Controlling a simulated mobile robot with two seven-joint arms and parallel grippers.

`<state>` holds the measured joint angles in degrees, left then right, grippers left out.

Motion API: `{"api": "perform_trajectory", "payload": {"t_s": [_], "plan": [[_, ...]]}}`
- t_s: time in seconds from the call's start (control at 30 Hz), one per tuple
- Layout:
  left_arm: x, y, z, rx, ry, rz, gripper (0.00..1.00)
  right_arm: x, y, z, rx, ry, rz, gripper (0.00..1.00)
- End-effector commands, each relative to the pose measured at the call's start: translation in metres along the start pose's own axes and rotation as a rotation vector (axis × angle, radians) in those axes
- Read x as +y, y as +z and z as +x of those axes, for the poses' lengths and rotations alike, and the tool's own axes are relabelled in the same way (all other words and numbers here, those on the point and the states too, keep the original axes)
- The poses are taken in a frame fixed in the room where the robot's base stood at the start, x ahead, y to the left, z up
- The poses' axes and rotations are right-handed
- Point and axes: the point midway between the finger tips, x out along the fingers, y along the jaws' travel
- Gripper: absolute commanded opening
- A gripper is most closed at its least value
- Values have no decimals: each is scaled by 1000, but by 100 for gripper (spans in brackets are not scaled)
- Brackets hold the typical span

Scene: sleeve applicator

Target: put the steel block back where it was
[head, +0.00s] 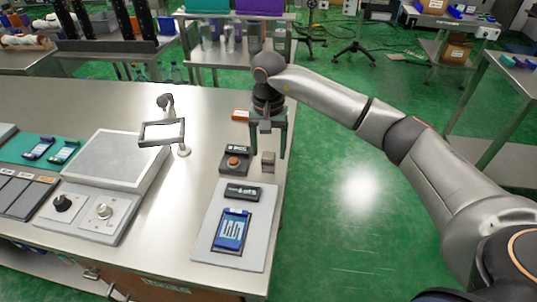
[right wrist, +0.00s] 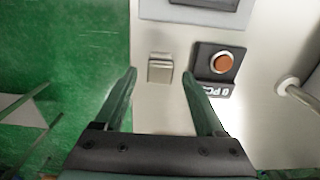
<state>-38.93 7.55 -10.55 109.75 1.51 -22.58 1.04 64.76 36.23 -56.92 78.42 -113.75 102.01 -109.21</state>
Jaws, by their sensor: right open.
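The steel block (head: 268,161) is a small grey block standing near the right edge of the steel table, just right of a dark box with an orange button. It also shows in the right wrist view (right wrist: 160,70). My right gripper (head: 268,148) is open and points down over the block. In the right wrist view its two green fingers (right wrist: 160,77) are spread wide, one to each side of the block's line. I cannot tell whether either finger touches it. My left gripper is not in view.
The orange-button box (head: 234,161) stands close left of the block and shows in the right wrist view (right wrist: 219,62). A grey plate (head: 212,246) with a blue item lies nearer. A framed stand (head: 161,133) is farther left. The table's right edge is close.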

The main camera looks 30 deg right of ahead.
Motion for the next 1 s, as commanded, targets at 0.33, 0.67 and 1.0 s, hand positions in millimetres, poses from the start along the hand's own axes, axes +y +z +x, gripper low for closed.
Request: {"api": "perform_trajectory", "payload": {"t_s": [0.33,0.67,1.0], "plan": [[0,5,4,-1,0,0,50,0,-1,-74,4,-3,0,72],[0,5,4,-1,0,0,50,0,0,-95,0,0,0,72],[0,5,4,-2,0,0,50,0,0,-95,0,0,0,72]]}}
